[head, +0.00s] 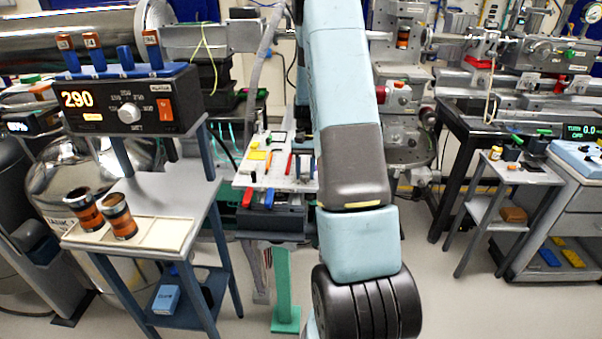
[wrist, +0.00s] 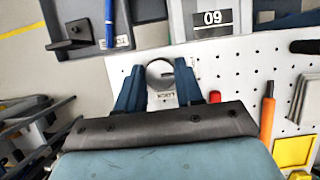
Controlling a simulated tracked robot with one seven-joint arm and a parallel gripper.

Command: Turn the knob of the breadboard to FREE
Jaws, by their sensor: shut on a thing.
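The breadboard (wrist: 235,73) is a white plate with rows of small holes; it also shows in the head view (head: 279,180), partly behind my arm. In the wrist view its knob (wrist: 160,71) is a round, grey metallic piece between the fingers of my gripper (wrist: 159,84). The fingers are blue and stand on either side of the knob, closed on it. A label reading LOCK, upside down, lies just below the knob.
In the wrist view an orange-handled tool (wrist: 267,117) and a yellow square (wrist: 294,152) lie on the plate to the right. A bench with a 290 display (head: 130,103) stands left.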

